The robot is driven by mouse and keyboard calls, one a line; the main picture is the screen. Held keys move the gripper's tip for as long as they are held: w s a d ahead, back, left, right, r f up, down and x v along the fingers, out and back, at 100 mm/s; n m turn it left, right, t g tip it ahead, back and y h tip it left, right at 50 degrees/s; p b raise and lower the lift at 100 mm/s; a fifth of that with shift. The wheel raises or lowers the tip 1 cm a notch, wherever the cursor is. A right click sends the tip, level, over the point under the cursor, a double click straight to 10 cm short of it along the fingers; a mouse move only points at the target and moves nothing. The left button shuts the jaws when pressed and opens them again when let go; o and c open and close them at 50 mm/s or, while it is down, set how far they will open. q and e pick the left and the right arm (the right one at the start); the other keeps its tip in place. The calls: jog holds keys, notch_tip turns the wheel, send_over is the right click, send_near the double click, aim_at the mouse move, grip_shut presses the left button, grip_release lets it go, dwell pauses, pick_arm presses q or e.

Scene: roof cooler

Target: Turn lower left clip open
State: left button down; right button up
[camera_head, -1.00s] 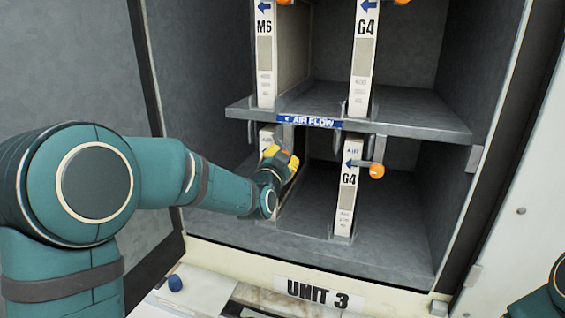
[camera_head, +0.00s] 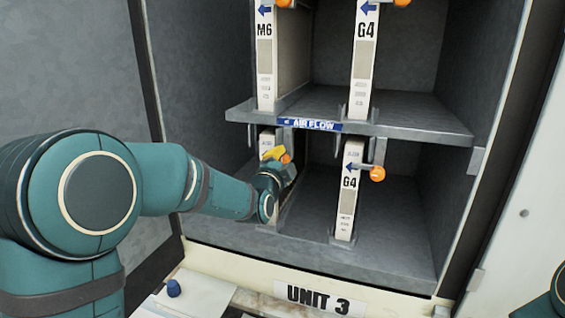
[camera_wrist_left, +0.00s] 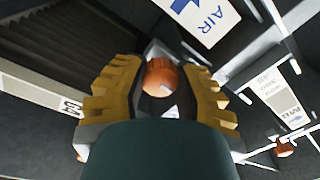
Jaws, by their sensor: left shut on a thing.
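The lower left filter (camera_head: 267,140) stands in the lower bay, mostly hidden behind my left arm. Its clip ends in an orange knob (camera_head: 286,158). My left gripper (camera_head: 278,155) has yellow fingers and is at this knob. In the left wrist view the knob (camera_wrist_left: 160,78) sits between the two fingers of the gripper (camera_wrist_left: 162,85), which is shut on it. The clip's lever is mostly hidden. My right gripper is not in view.
The lower right G4 filter (camera_head: 348,195) has its own orange knob (camera_head: 377,173). A shelf (camera_head: 400,112) with an air flow label (camera_head: 312,124) lies just above my left gripper. Upper filters M6 (camera_head: 265,60) and G4 (camera_head: 364,65) stand on it.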

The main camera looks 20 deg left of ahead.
pick_arm(q)
jog(key=shift+r, duration=0.1)
dwell(0.3)
jog(key=c, duration=0.6)
grip_release()
jog(key=s, duration=1.2)
jog(key=shift+f, duration=0.3)
